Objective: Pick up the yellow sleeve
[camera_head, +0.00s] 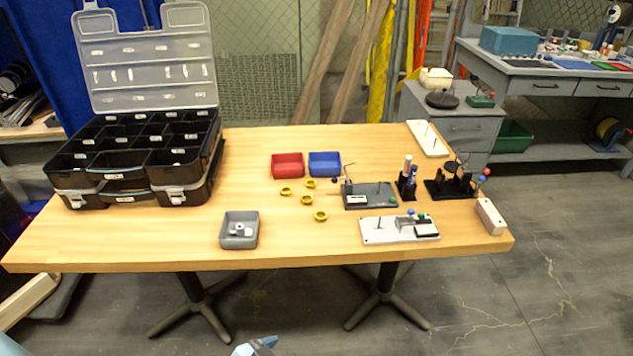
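Several yellow ring-shaped sleeves lie apart on the wooden table, in the middle. One yellow sleeve (286,190) is at the left of the group and another (310,184) is at the back. A third (306,200) lies in the middle, and the nearest (320,216) is at the front right. The frame does not show which one the task means. No gripper can be clearly made out. A small light-blue and grey part at the bottom edge seems to be mine, well short of the table.
The wooden table (150,245) holds a grey bin (240,243), red bin (288,165), blue bin (325,164) and open black organizer (90,160). A dark fixture plate (385,199) and white fixture plate (375,235) stand right of the sleeves. The front left is clear.

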